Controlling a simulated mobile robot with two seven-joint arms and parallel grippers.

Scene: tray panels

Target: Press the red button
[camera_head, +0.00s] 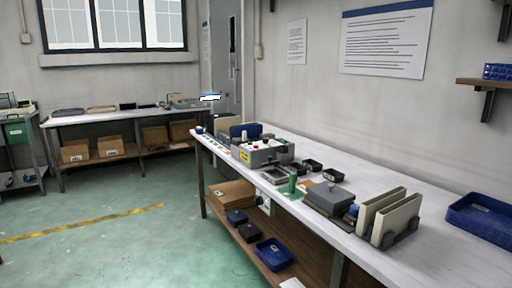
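A grey control box (270,156) with a yellow label on its front stands on the long white workbench, toward its far end. Small knobs or buttons sit on its light top. One of them looks like a small red button (265,146), but it is too small to see in detail. Neither of my grippers is in view.
The workbench (430,255) also holds a grey case (329,199), upright beige panels in a rack (388,217), a green cylinder (292,185) and a blue tray (482,218). Boxes and bins fill its lower shelf. The green floor (120,255) to the left is clear.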

